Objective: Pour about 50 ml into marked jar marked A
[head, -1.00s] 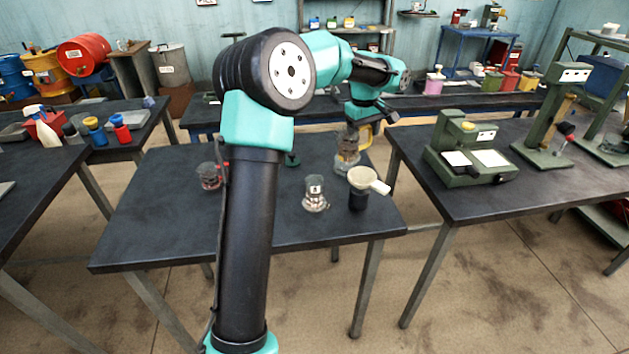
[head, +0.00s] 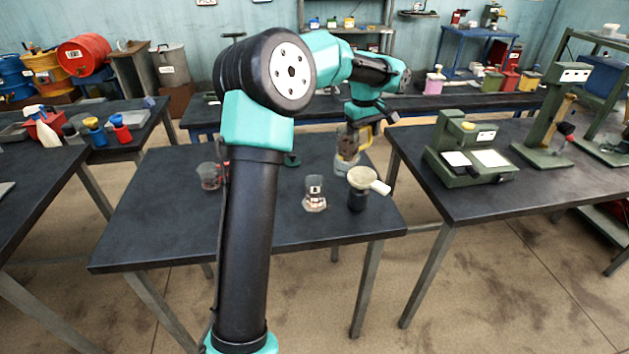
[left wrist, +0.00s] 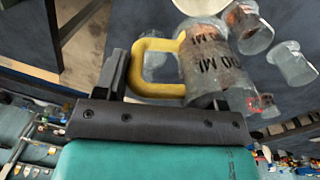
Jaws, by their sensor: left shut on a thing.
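My left gripper (left wrist: 165,88) is shut on the yellow handle (left wrist: 153,66) of a clear measuring jug (left wrist: 208,62) with black ML markings and brownish contents. In the head view, the jug (head: 346,148) is at the far right part of the middle table, below my left wrist, and looks near upright. Whether its base touches the table is unclear. A clear jar with a pale label (head: 315,196) stands nearer the front edge; its letter is too small to read surely. Another clear jar (head: 209,177) stands at the left, partly behind my arm. My right gripper is out of view.
A small dark green object (head: 292,160) lies behind. A green instrument (head: 468,155) stands on the right table. The middle table's front left (head: 150,235) is clear.

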